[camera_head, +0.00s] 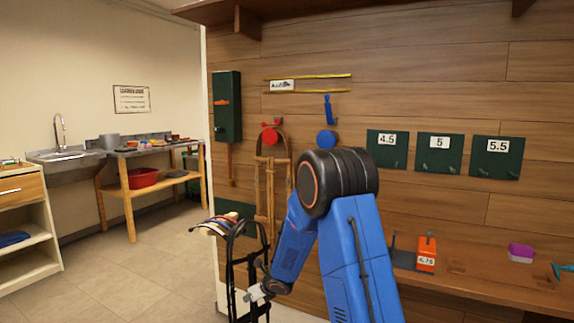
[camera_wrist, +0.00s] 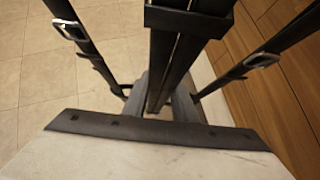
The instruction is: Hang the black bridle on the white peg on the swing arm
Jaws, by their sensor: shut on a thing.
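The black bridle (camera_head: 231,268) hangs in long loops at the lower middle of the head view. My gripper (camera_head: 258,293) is at its right side and shut on it. In the wrist view, black bridle straps with metal buckles (camera_wrist: 72,31) spread to both sides, and a strap runs between the grey fingers of my gripper (camera_wrist: 172,102). The swing arm (camera_head: 214,226) shows just left of the bridle's top, with small pale, red and blue parts. I cannot single out the white peg or tell whether the bridle touches it.
A brown bridle (camera_head: 270,190) hangs from a red wall holder behind. A blue holder (camera_head: 327,140) and numbered green plates (camera_head: 440,154) are on the wood wall. A wooden counter (camera_head: 480,290) lies at right. Open tiled floor (camera_head: 120,275) lies to the left.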

